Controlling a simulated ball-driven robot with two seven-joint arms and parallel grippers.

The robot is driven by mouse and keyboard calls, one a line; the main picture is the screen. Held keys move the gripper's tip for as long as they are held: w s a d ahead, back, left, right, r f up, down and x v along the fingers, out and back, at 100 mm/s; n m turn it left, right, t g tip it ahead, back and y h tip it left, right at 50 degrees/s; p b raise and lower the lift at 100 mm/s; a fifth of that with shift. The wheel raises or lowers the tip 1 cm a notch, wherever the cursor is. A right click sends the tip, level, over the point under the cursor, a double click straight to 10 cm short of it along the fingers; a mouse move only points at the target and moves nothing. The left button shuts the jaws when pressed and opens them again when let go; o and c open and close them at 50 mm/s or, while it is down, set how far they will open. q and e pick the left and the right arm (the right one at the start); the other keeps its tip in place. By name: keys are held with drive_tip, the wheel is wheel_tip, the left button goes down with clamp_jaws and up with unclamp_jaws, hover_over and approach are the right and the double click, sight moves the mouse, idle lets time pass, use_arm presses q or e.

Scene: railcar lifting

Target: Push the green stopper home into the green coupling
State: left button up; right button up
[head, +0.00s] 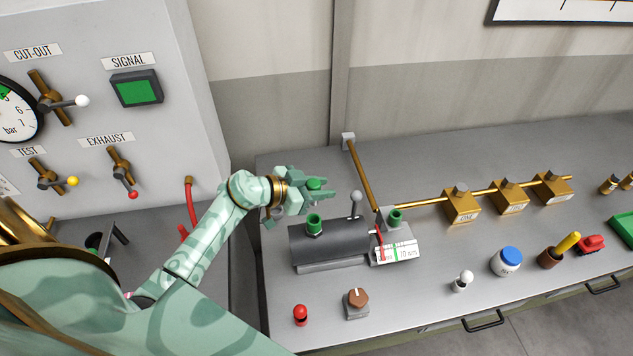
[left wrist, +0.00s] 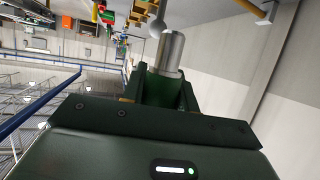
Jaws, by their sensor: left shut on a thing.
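My left gripper (head: 318,196) is shut on a green stopper (head: 315,183), whose green top shows between the fingers in the head view. In the left wrist view, a silver cylindrical part (left wrist: 171,52) stands out beyond the dark fingers. A green fitting (head: 314,225) stands upright on the dark cylinder (head: 335,240), below the gripper in the picture. A second green fitting (head: 394,217) stands beside the small gauge block to the right. I cannot tell from the picture which fitting is the coupling. The held stopper appears above and apart from both. My right gripper is not in view.
A grey-knobbed lever (head: 356,197) rises just right of the gripper. Brass pipe and blocks (head: 461,205) run along the bench (head: 410,290). A red knob (head: 300,313) and a brown knob (head: 357,298) stand in front. The control panel (head: 120,40) is at left.

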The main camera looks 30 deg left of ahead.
use_arm(q)
drive_tip(key=shift+f+b, duration=0.85)
drive_tip(key=shift+f, duration=2)
drive_tip(key=shift+p, duration=0.55)
drive_tip(key=shift+r, duration=0.1)
drive_tip(key=shift+p, duration=0.5)
drive_tip(key=shift+p, duration=0.45)
